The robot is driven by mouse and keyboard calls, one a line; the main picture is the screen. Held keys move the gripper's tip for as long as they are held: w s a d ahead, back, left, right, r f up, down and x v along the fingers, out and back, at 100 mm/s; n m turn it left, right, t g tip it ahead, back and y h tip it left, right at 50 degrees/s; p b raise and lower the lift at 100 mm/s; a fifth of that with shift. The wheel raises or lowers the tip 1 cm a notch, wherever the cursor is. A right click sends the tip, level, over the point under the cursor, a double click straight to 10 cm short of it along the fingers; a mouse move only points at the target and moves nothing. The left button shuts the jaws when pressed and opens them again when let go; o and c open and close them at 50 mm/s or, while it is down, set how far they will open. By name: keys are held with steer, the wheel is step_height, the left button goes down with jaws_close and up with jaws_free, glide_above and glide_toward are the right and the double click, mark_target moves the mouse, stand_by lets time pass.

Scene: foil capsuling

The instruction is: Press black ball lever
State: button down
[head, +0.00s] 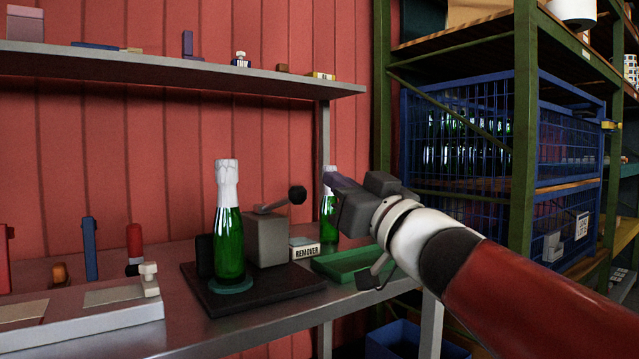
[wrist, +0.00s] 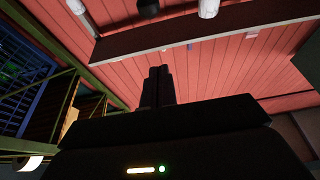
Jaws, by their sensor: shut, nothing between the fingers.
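The black ball lever (head: 297,194) sticks up and to the right from the grey metal block (head: 266,238) of the capsuling machine. A green bottle with a white foil top (head: 229,230) stands upright on the machine's dark base (head: 300,283), left of the block. My gripper (head: 328,177) is to the right of the black ball, apart from it in the picture, pointing left and slightly up. Its fingers are shut and empty.
Behind my gripper stands a second green bottle (head: 328,215). A box marked REMOVER (head: 305,250) and a green tray (head: 345,264) lie right of the machine. A grey shelf (head: 180,72) runs above. A green rack (head: 522,130) with blue cages stands at right.

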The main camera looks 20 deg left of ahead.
steer(key=p+x, duration=0.2)
steer(key=x, duration=0.9)
steer(key=f+b, duration=0.3)
steer(key=f, duration=0.1)
steer(key=shift+s+d+f, duration=0.1)
steer(key=shift+s+d, duration=0.2)
steer(key=shift+d, duration=0.1)
